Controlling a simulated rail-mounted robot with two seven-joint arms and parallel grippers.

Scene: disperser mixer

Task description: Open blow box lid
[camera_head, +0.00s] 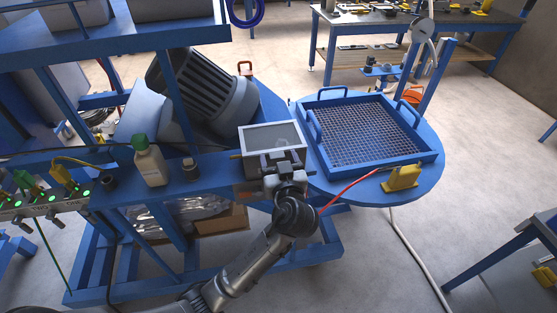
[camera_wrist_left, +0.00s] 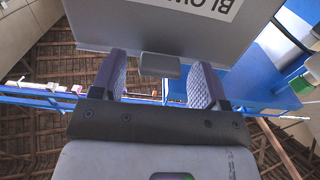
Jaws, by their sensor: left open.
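The blow box (camera_head: 272,136) is a grey box with a dark panel on top, at the edge of the blue bench. Its lid looks shut from here. In the left wrist view, a grey face of the blow box (camera_wrist_left: 150,25) shows upside-down lettering, partly cut off. A small grey handle tab (camera_wrist_left: 160,65) sticks out from the box's lower edge. My left gripper (camera_head: 283,158) is at the near side of the box. Its open fingers (camera_wrist_left: 160,78) stand on either side of the tab, with gaps visible at both sides. My right gripper is out of view.
A blue tray with mesh (camera_head: 368,133) stands on the round blue table to the right, with a yellow device (camera_head: 402,178) at its edge. A white bottle with a green cap (camera_head: 149,162) stands left of the box. A large grey motor (camera_head: 205,95) sits behind.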

